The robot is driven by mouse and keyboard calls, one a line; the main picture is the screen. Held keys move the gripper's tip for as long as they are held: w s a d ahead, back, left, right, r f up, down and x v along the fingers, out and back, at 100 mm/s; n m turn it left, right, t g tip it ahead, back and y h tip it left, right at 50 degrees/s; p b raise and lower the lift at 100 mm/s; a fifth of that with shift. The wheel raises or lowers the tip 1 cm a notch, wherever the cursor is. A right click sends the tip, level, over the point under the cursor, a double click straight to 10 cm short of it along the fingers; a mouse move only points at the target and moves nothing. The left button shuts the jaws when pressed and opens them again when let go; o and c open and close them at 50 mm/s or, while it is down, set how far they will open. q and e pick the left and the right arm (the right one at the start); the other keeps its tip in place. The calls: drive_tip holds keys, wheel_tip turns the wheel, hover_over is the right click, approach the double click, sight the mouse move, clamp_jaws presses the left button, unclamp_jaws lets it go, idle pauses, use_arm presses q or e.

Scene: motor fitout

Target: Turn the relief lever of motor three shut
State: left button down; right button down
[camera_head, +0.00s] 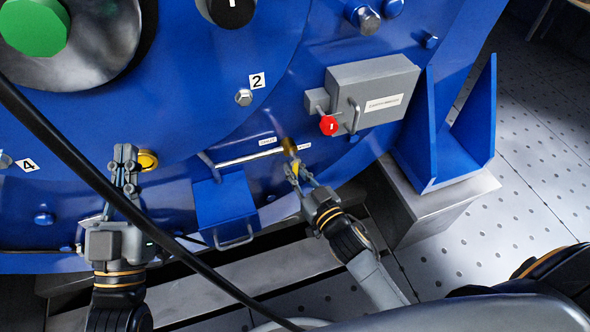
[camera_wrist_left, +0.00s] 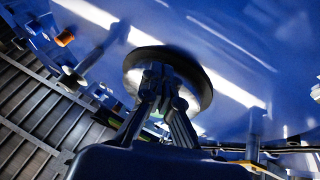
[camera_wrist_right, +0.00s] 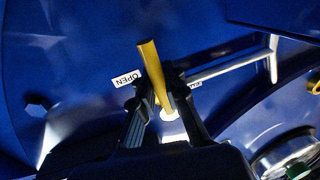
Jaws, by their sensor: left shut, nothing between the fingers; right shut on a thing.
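The yellow relief lever (camera_head: 289,147) sticks out from the lower part of the blue motor housing. My right gripper (camera_head: 293,166) is shut on it from below. In the right wrist view the yellow lever (camera_wrist_right: 152,65) stands between my right fingertips (camera_wrist_right: 162,88), its free end rising past them. An OPEN label (camera_wrist_right: 127,79) is left of the lever; a second label (camera_wrist_right: 195,84) is right of it, partly hidden by a finger. My left gripper (camera_head: 126,160) is shut and empty, left of a yellow round knob (camera_head: 148,160), in front of the housing.
A grey box (camera_head: 372,92) with a red knob (camera_head: 328,125) and handle is up and right of the lever. A blue bracket (camera_head: 445,130) stands further right. A blue box (camera_head: 226,205) with a handle is left of my right gripper. A black cable crosses the left side.

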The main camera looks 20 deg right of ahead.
use_arm(q)
drive_tip(key=shift+w, duration=0.1)
